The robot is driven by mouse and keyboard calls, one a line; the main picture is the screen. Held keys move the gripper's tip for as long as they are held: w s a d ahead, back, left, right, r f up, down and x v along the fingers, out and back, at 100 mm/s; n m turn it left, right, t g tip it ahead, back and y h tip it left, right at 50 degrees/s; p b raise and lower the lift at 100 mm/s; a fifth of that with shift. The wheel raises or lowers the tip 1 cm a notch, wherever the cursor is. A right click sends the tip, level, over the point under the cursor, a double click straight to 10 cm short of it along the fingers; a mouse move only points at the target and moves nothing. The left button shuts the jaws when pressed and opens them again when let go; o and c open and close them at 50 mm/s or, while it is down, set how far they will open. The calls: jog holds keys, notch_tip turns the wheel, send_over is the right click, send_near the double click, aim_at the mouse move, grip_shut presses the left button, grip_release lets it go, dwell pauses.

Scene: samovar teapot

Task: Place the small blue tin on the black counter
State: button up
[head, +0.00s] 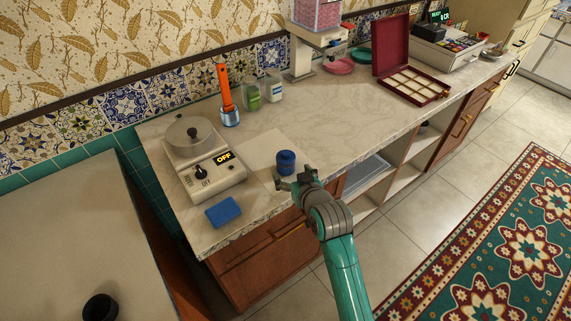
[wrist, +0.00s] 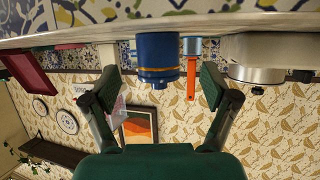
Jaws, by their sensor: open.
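The small blue tin (head: 286,162) stands upright on the pale marbled counter (head: 330,128), near its front edge. In the wrist view, which is upside down, the tin (wrist: 158,55) is dark blue with a thin gold band. My gripper (head: 293,181) is open at the counter's front edge, just in front of the tin. In the wrist view its two fingers (wrist: 160,78) are spread to either side of the tin, with gaps on both sides. I see no grip on it. No clearly black counter shows in either view.
A scale-like appliance (head: 205,165) and a blue sponge-like block (head: 223,211) are left of the tin. An orange-handled tool (head: 225,88) and jars (head: 253,94) stand behind. A red compartment box (head: 408,80) is farther right. A beige surface (head: 70,230) at left holds a black round object (head: 100,307).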

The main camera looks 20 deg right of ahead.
aim_at(289, 169)
jog(key=shift+x, duration=3.35)
jog(key=shift+d, duration=0.2)
grip_shut()
